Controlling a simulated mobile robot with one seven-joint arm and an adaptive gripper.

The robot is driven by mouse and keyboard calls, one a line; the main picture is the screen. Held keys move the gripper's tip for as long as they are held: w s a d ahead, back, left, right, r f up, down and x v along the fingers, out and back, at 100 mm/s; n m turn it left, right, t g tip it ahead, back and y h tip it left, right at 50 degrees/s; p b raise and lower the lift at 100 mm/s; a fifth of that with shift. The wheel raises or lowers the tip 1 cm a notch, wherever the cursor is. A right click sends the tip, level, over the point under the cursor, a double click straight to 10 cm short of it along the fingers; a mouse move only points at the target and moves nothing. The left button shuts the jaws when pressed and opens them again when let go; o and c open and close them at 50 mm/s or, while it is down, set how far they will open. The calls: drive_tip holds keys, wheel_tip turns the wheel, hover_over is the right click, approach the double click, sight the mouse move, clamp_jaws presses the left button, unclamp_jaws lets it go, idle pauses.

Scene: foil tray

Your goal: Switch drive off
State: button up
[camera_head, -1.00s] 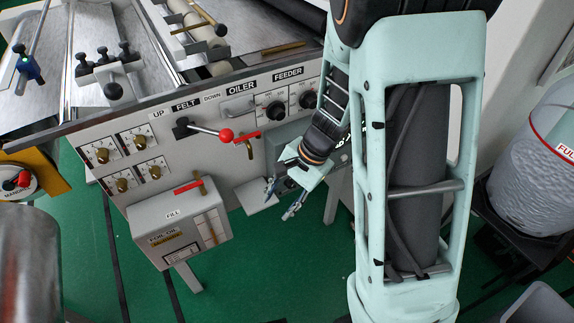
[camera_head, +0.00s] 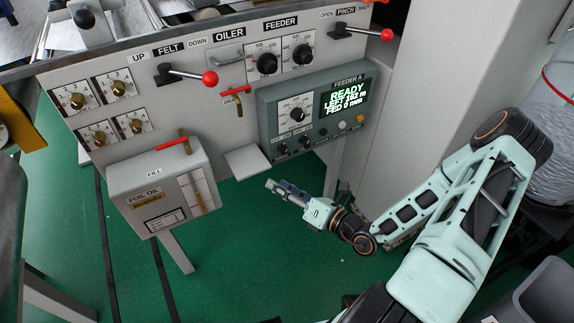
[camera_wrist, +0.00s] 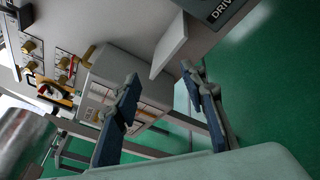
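The grey FEEDER A box (camera_head: 268,112) is mounted on the machine's front, with a lit screen (camera_head: 346,97) reading READY, a length left, and FED 0 mm. It has a large dial (camera_head: 297,113), two small black knobs or switches (camera_head: 283,148) below it, and small buttons at right. Their labels are too small to read, so I cannot tell the drive switch or its position. In the wrist view, a corner of the box (camera_wrist: 222,10) shows part of the word DRIVE at the top edge. My gripper (camera_head: 274,187) is below the box, apart from it, with fingers spread and empty (camera_wrist: 160,72).
A pale shelf (camera_head: 247,161) sticks out left of the box's underside. The foil oil tank (camera_head: 160,172) hangs further left. Red-knobbed levers stand at FELT (camera_head: 210,78) and PINCH (camera_head: 387,35). Green floor below my gripper is open.

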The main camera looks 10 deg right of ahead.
sight(285, 152)
drive_tip(key=w+d+f+m+t+h+b, duration=0.1)
drive_tip(key=w+d+m+t+h, duration=0.3)
drive_tip(key=d+m, duration=0.3)
drive_tip(key=shift+h, duration=0.5)
drive_tip(key=b+x, duration=0.2)
drive_tip(key=x, duration=0.7)
drive_tip(key=shift+w, duration=0.25)
clamp_jaws()
